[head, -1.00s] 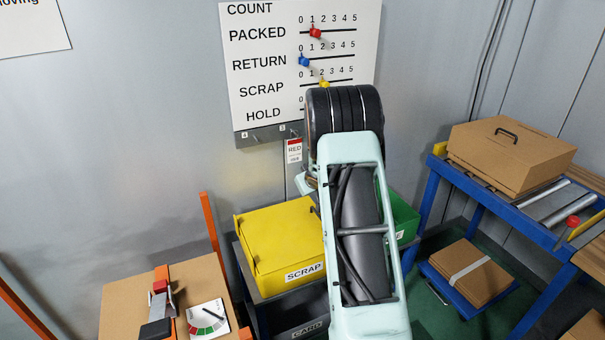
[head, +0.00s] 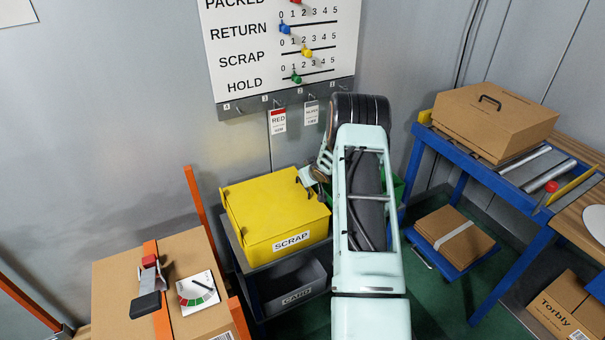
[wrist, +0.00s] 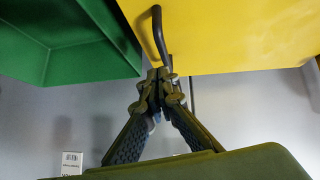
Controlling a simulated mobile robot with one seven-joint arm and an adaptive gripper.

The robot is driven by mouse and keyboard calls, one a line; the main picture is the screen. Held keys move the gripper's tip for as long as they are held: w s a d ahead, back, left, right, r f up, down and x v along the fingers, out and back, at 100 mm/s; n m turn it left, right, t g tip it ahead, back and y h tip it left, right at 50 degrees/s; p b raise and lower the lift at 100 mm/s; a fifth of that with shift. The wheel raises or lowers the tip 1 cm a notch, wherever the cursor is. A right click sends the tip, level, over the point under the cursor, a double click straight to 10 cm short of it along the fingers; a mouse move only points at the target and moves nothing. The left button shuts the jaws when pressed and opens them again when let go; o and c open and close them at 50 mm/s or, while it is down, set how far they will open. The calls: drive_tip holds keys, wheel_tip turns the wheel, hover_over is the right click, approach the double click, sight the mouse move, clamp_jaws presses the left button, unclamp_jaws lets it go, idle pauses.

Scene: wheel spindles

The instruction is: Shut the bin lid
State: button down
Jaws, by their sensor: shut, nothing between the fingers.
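The yellow bin (head: 262,241) marked SCRAP stands at the centre of the head view. Its yellow lid (head: 265,207) lies flat across the top, with no open gap visible from here. My gripper (head: 303,181) is at the lid's back right corner, partly hidden by my arm. In the wrist view my gripper (wrist: 161,76) is shut and empty, its fingertips by the dark bent handle (wrist: 159,33) on the yellow surface (wrist: 225,35). I cannot tell whether they touch it. A green bin (wrist: 75,40) shows beside the yellow one, mostly hidden by my arm in the head view.
A grey bin (head: 292,288) sits below on the dark rack. A carton (head: 120,275) with a dial card stands at left beside orange posts. A blue roller conveyor (head: 480,172) with a carton is at right. The count board (head: 280,50) hangs behind.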

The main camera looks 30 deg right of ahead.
drive_tip(key=shift+s+d+f, duration=0.1)
drive_tip(key=shift+d+f, duration=0.05)
drive_tip(key=shift+f, duration=0.6)
drive_tip(key=shift+f, duration=0.15)
